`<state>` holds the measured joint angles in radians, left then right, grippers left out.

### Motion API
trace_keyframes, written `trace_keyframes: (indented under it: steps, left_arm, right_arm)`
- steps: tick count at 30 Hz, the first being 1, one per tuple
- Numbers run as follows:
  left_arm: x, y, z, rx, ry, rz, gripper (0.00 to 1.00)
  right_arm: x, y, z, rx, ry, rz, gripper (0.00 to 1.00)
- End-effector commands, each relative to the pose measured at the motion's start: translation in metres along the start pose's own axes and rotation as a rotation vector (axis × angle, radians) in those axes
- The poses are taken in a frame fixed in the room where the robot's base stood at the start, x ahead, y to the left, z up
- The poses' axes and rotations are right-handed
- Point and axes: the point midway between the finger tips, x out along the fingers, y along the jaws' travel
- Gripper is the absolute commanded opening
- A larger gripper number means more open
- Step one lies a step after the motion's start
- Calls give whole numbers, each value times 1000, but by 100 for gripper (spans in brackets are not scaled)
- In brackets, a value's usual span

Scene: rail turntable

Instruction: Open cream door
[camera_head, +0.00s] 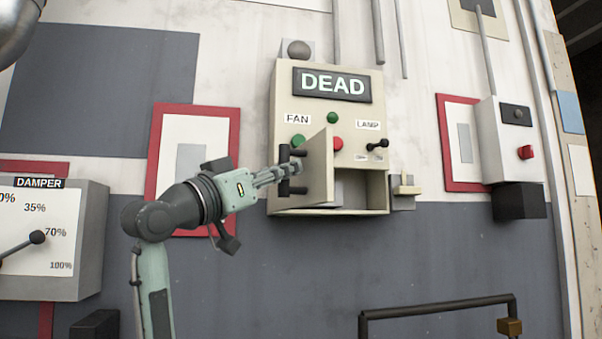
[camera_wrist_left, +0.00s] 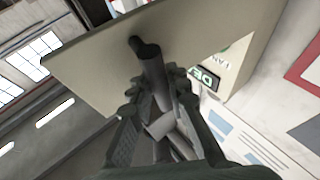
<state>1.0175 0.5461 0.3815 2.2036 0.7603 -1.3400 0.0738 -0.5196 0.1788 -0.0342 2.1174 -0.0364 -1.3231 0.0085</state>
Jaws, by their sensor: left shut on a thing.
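The cream door (camera_head: 319,162) stands swung out from the lower front of the cream cabinet (camera_head: 283,92), with part of the dark opening (camera_head: 352,188) showing to its right. A black bar handle (camera_head: 285,160) stands off the door's left-facing side. My left gripper (camera_head: 283,174) is shut on this handle. In the left wrist view, the fingers (camera_wrist_left: 155,98) close around the dark handle (camera_wrist_left: 148,55), with the door panel (camera_wrist_left: 95,65) just beyond. The inside of the cabinet is mostly hidden by the door. My right gripper is not in view.
A latch block (camera_head: 405,190) sits right of the cabinet. A DAMPER box (camera_head: 50,240) is at left, a grey switch box (camera_head: 508,140) at right. A black rail (camera_head: 435,306) stands low in front.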

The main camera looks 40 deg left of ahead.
Motion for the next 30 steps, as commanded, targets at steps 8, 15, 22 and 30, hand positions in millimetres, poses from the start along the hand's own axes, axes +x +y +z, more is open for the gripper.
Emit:
trace_keyframes:
  steps: [8, 15, 22, 30]
  left_arm:
    - [-6, -3, -1, 0, -4, 4, 0]
    - [-6, -3, -1, -1, -5, 5, 0]
    - [-6, -3, 0, 0, -4, 4, 34]
    - [-6, -4, -1, 0, -2, 3, 38]
  right_arm:
    - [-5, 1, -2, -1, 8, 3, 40]
    - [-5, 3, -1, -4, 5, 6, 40]
    - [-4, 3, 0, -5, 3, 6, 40]
    - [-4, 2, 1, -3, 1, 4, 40]
